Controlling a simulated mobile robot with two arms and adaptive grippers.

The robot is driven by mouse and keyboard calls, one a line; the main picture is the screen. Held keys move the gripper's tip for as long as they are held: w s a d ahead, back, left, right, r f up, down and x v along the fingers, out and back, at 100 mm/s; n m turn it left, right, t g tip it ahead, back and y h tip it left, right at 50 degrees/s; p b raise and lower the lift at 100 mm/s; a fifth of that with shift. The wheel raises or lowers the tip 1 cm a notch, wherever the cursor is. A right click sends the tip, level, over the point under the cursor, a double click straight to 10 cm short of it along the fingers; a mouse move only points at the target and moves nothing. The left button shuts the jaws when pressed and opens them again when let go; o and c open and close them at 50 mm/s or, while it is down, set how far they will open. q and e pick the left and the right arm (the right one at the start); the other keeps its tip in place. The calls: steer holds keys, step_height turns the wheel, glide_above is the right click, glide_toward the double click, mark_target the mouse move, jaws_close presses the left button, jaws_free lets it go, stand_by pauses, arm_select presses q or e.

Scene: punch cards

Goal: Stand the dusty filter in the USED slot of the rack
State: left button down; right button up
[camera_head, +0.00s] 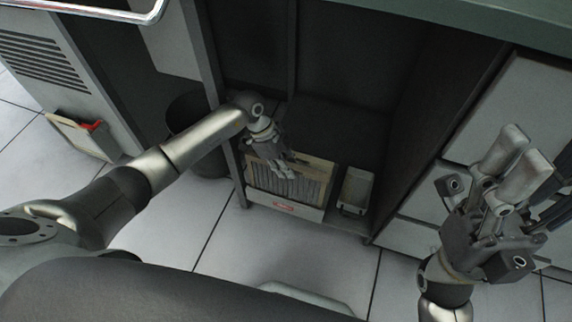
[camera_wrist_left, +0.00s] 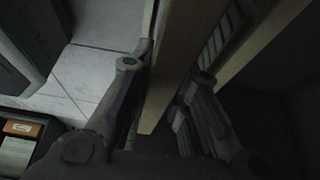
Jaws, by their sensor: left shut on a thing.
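The filter (camera_head: 297,187), a cream frame around grey pleats, stands upright in the low open bay of the dark cabinet. My left gripper (camera_head: 284,168) is shut on the upper part of its frame. In the left wrist view the cream frame bar (camera_wrist_left: 172,70) runs between the two fingers, with grey pleats (camera_wrist_left: 221,36) beside it. A pale strip with a red label (camera_head: 284,206) lies below the filter; its text is unreadable. I cannot make out the rack or its USED slot.
A pale narrow bin (camera_head: 355,187) stands right of the filter in the bay. Cabinet uprights border the bay closely. A dark round bin (camera_head: 195,130) stands to the left. A beige panel with a red part (camera_head: 82,134) is farther left. The tiled floor in front is mostly clear.

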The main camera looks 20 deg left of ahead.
mark_target(286, 182)
arm_select(q)
steer(key=shift+f, duration=1.4)
steer(key=shift+f+b, duration=0.55)
steer(key=shift+f, duration=0.3)
steer(key=c, duration=1.3)
jaws_free()
steer(key=shift+o, duration=0.6)
steer(key=o, duration=0.4)
